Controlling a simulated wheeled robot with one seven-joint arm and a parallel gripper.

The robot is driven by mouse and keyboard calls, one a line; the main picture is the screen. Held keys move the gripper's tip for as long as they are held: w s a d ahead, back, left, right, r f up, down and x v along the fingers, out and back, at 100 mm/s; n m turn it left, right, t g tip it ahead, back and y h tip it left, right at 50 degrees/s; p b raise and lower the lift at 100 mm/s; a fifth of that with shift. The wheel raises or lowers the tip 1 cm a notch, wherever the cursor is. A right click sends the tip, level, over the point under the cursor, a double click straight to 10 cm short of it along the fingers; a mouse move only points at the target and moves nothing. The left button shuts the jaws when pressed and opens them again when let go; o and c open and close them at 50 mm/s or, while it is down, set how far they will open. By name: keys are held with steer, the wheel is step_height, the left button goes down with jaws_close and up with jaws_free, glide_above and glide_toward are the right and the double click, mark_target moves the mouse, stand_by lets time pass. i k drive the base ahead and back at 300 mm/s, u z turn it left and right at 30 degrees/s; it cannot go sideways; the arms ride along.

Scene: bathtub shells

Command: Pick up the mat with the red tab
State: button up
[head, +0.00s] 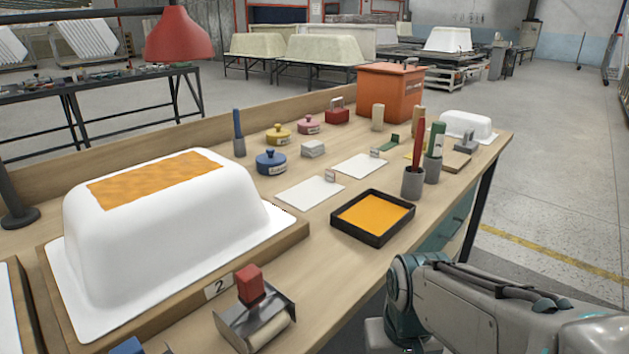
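Two flat white mats lie on the wooden bench in the head view. The nearer mat (308,195) has a small upright pale tag with a reddish tint at its far right corner. The farther mat (360,166) has a small greyish-green tag at its far edge. The tags are too small to read, and I cannot be sure which tab is red. My arm shows at the lower right, beside the bench front, but my gripper is out of view.
A black tray of orange liquid (373,217) stands in front of the mats. Colored pots (271,162), cups with tools (412,182) and an orange box (390,94) surround them. A large white tub shell (160,235) and a red-handled roller (252,305) are at left.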

mark_target(305, 195)
steer(key=z, duration=1.85)
steer(key=i, duration=1.55)
steer(key=u, duration=3.35)
